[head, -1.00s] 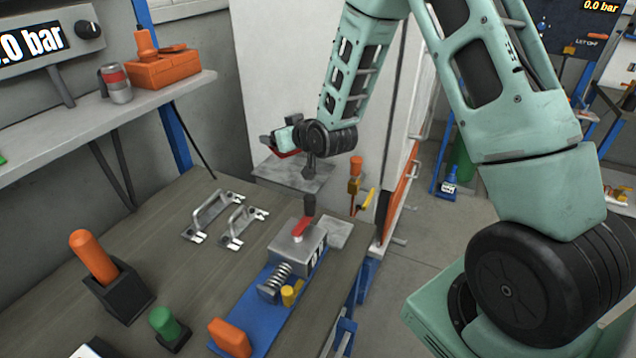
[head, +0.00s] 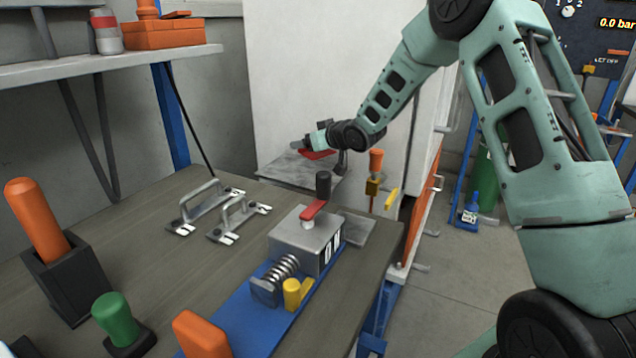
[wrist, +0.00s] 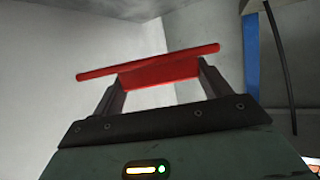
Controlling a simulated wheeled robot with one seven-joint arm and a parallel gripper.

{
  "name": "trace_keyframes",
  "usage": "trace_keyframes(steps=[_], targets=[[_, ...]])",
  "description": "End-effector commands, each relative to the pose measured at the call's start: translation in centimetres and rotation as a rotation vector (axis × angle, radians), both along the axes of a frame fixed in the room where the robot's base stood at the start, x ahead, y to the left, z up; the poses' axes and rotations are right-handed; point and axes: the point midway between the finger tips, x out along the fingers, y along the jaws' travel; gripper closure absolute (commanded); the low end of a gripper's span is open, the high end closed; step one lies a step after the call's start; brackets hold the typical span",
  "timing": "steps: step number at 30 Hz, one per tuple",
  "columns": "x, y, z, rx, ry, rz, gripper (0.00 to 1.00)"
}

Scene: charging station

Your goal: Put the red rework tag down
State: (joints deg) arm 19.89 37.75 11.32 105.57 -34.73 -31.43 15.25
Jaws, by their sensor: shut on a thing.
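My gripper (head: 308,145) is at the far end of the bench, in front of the white cabinet. It is shut on the red rework tag (wrist: 155,74). In the wrist view the tag is a flat red piece with a long, slightly tilted edge, held between both fingers. In the head view a small red part of the tag (head: 318,154) shows beneath the gripper, just over a grey metal plate (head: 283,172). I cannot tell whether the tag touches the plate.
An orange-topped part (head: 376,162) stands right of the plate. A shelf (head: 110,68) overhangs at left.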

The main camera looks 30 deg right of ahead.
Motion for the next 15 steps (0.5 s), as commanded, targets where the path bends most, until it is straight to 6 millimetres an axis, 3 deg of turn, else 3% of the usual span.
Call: trace_keyframes(steps=[1, 6, 15], targets=[[-0.1, 0.1, -1.4, 0.001, 0.006, 0.001, 0.45], [-0.1, 0.1, -4.1, 0.001, 0.004, 0.001, 0.45], [-0.1, 0.1, -6.9, 0.002, 0.004, 0.001, 0.45]])
